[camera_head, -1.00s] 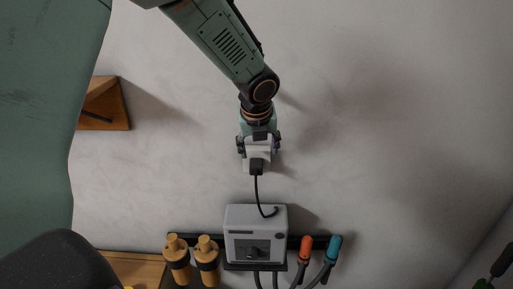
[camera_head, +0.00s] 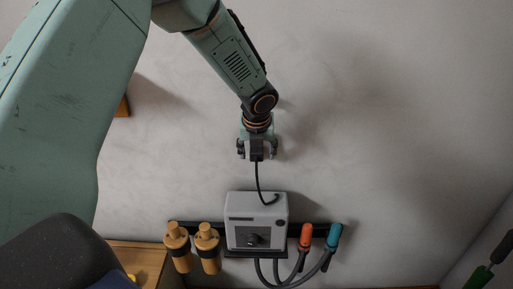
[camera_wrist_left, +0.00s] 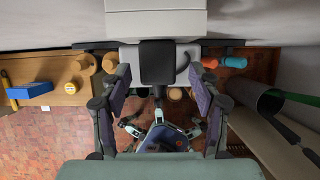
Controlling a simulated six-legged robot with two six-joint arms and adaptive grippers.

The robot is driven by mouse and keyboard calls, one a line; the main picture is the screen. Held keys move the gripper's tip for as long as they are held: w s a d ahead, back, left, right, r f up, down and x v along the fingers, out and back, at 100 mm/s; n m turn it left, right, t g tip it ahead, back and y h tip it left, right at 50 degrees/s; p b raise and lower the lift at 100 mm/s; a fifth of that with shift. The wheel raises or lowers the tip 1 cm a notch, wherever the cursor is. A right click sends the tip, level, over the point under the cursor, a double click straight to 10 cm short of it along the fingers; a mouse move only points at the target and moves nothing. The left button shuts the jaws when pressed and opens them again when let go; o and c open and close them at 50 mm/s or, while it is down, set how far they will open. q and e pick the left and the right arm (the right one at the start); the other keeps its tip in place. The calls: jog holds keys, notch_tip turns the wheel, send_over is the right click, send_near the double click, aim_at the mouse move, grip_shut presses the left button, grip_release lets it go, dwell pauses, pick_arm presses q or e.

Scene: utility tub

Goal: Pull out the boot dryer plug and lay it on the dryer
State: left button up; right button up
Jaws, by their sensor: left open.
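The black plug (camera_head: 257,153) is high on the wall, with a black cord running down to the grey boot dryer (camera_head: 242,209). In the left wrist view the plug (camera_wrist_left: 157,62) is just under a pale grey block, likely the socket (camera_wrist_left: 155,22). My left gripper (camera_head: 257,148) is at the plug. In the left wrist view its fingers (camera_wrist_left: 160,82) are open, one on each side of the plug with a gap on both sides. The contact between plug and socket is hidden. My right gripper is not in view.
Two tan boot-drying tubes (camera_head: 207,250) hang left of the dryer. Orange (camera_head: 306,236) and teal (camera_head: 334,237) hose ends hang right of it on a black rail. A wooden bench (camera_head: 140,262) is at lower left. The wall around the plug is bare.

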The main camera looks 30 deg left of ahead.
pick_arm(q)
jog(key=shift+a+f, duration=0.1)
jog(key=shift+a, duration=0.1)
jog(key=shift+c, duration=0.7)
jog(key=shift+d, duration=0.1)
jog(key=c, duration=1.1)
jog(key=shift+s+f, duration=0.1)
jog(key=shift+s, duration=0.1)
jog(key=shift+s+d, duration=0.1)
jog(key=shift+s+d, duration=0.25)
jog(key=shift+s, duration=0.05)
jog(key=shift+s+b, duration=0.1)
jog(key=shift+b, duration=0.2)
